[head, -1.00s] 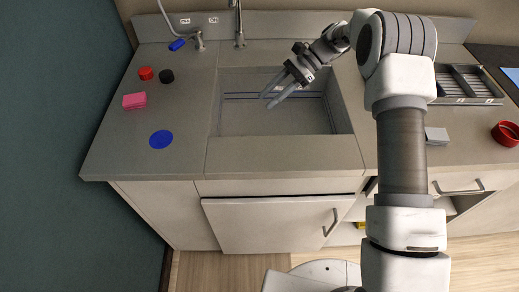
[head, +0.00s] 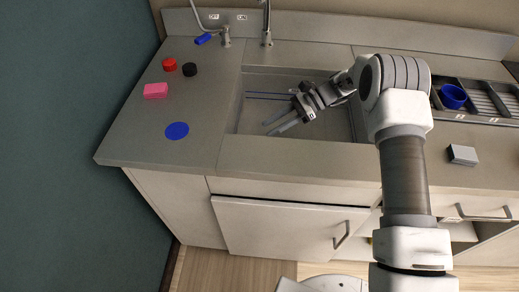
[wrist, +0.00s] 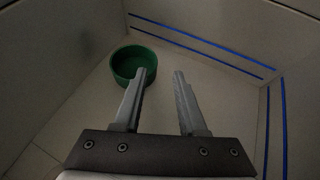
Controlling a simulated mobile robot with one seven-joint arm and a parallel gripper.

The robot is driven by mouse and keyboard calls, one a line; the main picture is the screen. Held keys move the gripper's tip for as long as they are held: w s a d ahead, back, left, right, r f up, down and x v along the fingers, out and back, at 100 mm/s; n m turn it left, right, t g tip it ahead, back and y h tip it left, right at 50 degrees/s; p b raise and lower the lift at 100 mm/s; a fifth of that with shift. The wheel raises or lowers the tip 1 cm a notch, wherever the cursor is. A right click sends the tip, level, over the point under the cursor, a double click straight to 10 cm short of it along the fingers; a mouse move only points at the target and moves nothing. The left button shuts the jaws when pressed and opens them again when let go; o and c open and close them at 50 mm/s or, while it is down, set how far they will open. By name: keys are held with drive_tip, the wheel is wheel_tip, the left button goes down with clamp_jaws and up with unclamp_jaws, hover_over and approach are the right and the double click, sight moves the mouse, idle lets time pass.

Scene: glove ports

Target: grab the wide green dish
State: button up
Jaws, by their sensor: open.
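The wide green dish (wrist: 132,64) is a round, open dish on the floor of the recessed basin in the wrist view. In the head view it does not show; the basin (head: 292,153) hides its near floor behind the front rim. My gripper (head: 268,129) is over the basin, fingers pointing left and down. In the wrist view my gripper (wrist: 160,72) is open with nothing between the fingers. The dish lies beyond and left of the fingertips, and the left finger overlaps its right edge in the picture. I cannot tell whether they touch.
Basin walls with blue stripes (wrist: 205,50) surround the dish. On the left counter are a pink block (head: 156,91), a blue disc (head: 177,131), and red (head: 169,64) and black (head: 190,69) round pieces. A blue cup (head: 453,96) sits in the right rack. Taps stand behind.

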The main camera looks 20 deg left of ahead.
drive_tip(key=x, duration=0.4)
drive_tip(key=shift+s, duration=0.45)
clamp_jaws()
